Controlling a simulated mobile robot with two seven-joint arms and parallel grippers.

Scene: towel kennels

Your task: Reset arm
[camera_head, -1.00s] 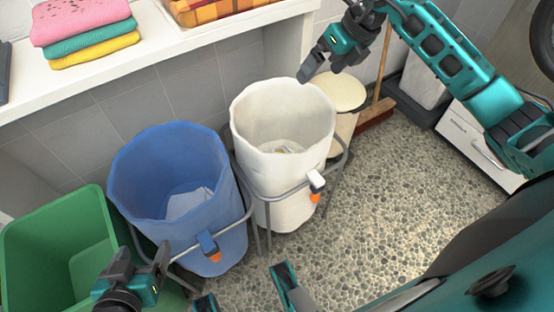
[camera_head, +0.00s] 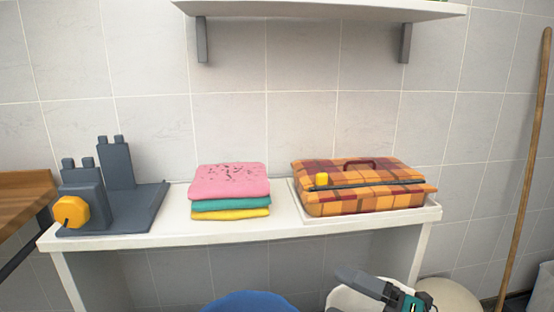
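My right gripper (camera_head: 362,284) shows at the bottom edge, right of the middle, over the rim of the white bin (camera_head: 343,298). A dark finger points up and left from its teal and dark body. Nothing shows held in it, but its fingers are too cut off and overlapped to tell whether they are open. My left gripper is out of view.
A white bench (camera_head: 150,241) carries a dark grey device with a yellow knob (camera_head: 71,211), folded pink, teal and yellow towels (camera_head: 231,182) and an orange plaid bundle in a tray (camera_head: 345,197). A blue bin (camera_head: 250,303) stands below. A wooden broom handle (camera_head: 527,165) leans at right.

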